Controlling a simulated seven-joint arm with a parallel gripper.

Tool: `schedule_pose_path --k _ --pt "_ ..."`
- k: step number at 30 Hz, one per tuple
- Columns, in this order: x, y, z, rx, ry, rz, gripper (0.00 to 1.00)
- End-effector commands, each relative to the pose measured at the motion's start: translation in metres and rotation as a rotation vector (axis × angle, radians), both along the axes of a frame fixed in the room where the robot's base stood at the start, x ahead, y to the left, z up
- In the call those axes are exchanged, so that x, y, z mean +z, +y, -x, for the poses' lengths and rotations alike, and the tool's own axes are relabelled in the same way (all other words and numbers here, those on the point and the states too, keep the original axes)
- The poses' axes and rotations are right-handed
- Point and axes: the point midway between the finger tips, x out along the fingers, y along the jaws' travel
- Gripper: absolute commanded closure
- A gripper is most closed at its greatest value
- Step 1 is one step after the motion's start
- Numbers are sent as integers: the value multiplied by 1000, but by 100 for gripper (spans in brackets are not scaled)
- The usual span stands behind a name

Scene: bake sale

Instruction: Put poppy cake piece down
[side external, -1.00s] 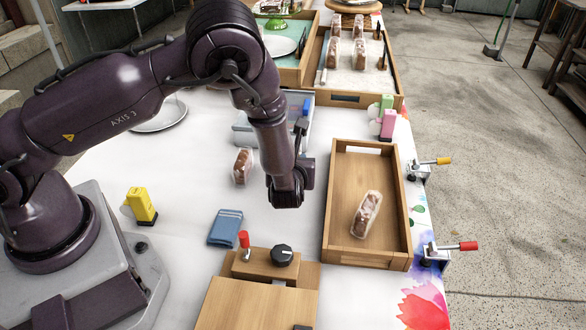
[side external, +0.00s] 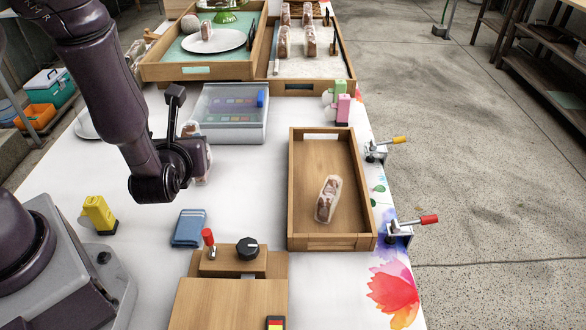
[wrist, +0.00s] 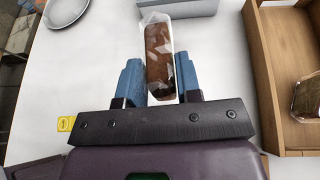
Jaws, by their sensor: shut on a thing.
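A clear-wrapped brown cake piece (wrist: 159,62) is between the two blue fingers of my gripper (wrist: 160,80) in the wrist view, and the gripper is shut on it. In the side view my gripper (side external: 186,160) is low over the white table, left of the wooden tray, and the held piece (side external: 204,168) is mostly hidden behind it. I cannot tell whether the piece touches the table. A similar wrapped piece (side external: 328,198) lies in the wooden tray (side external: 367,190); it also shows at the right edge of the wrist view (wrist: 307,98).
A clear-lidded box (side external: 235,135) stands just behind my gripper. A blue folded cloth (side external: 189,228), a yellow object (side external: 98,214) and a wooden fixture with a black knob (side external: 247,249) are nearer. Clamps with orange (side external: 399,140) and red (side external: 429,219) handles line the right edge.

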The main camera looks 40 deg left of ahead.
Motion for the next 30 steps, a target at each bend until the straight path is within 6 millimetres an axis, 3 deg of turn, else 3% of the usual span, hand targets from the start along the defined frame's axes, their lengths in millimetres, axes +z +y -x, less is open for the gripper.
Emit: schedule_pose_path --k 5,12,18,23,30 --pt "0 -3 -36 -50 -5 2 77" --pt "9 -32 -116 -307 -6 1 77" --pt "15 -56 -146 -467 -2 -1 77" --pt "4 -60 -165 -488 1 -2 77" --pt "-22 -64 -222 -486 -1 -1 77"
